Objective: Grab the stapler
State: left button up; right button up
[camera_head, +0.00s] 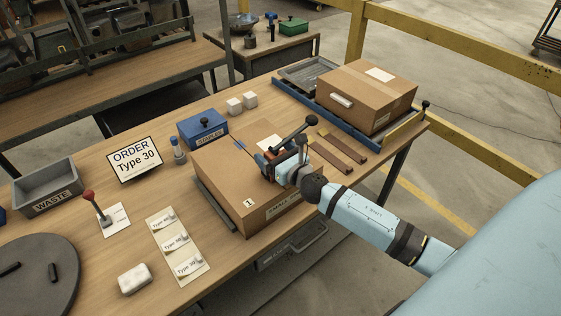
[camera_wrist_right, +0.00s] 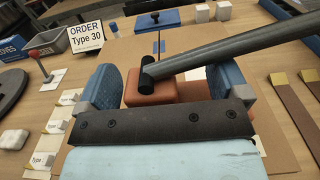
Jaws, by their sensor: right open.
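The stapler has an orange-brown body (camera_wrist_right: 180,90) and a long dark lever (camera_head: 296,132). It is on top of the closed cardboard box (camera_head: 223,194) in the middle of the table. My right gripper (camera_head: 275,158) is at the stapler, over the box top. The lever (camera_wrist_right: 225,52) slants up to the right across that view. The gripper hides part of the stapler in the head view. My left gripper is not in view.
A blue staples box (camera_head: 203,128), white blocks (camera_head: 242,101) and an order sign (camera_head: 134,160) stand beyond the box. Brown strips (camera_head: 341,150) lie to its right. A second carton (camera_head: 367,96) sits on a blue-edged rack. A waste bin (camera_head: 49,190) is at left.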

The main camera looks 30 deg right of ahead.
jog(key=c, duration=1.7)
jog(key=shift+r, duration=0.1)
grip_shut()
jog(key=shift+r, duration=0.15)
